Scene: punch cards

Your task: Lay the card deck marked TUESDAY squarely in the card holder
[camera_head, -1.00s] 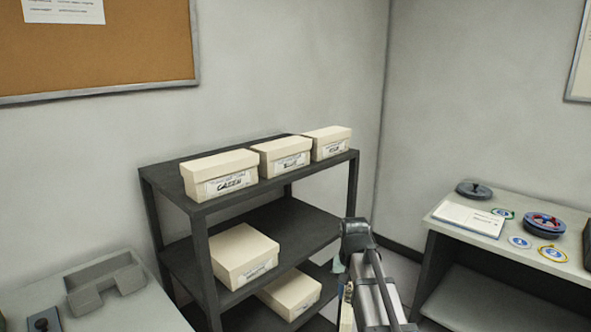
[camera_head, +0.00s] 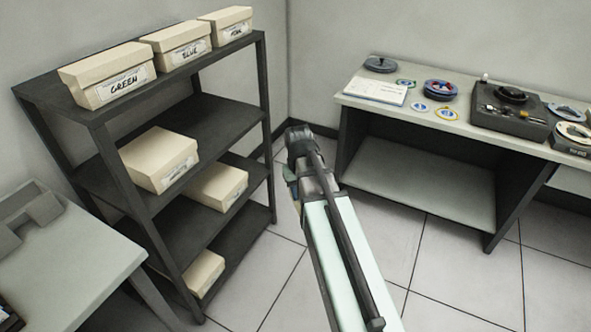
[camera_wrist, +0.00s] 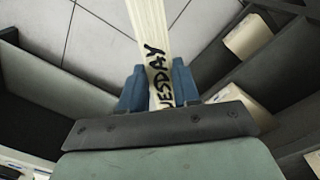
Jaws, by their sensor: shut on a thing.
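The card deck (camera_wrist: 150,35) is a long cream block with black lettering that reads "UESDAY" in the wrist view, its first letter hidden. My gripper (camera_wrist: 158,88) is shut on the deck, with a blue finger on each side of it. The deck's near end is hidden behind the dark gripper body. In the head view my gripper (camera_head: 293,188) hangs over the floor, right of the shelf rack, and the arm hides most of the deck. A grey, notched, holder-like piece (camera_head: 40,212) stands on the left table; I cannot tell if it is the card holder.
A dark shelf rack (camera_head: 190,220) carries cream boxes, with GREEN (camera_head: 108,82) and BLUE (camera_head: 178,46) on top. A right-hand desk (camera_head: 400,95) holds reels and a dark machine (camera_head: 508,112). The tiled floor (camera_head: 440,255) between is clear.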

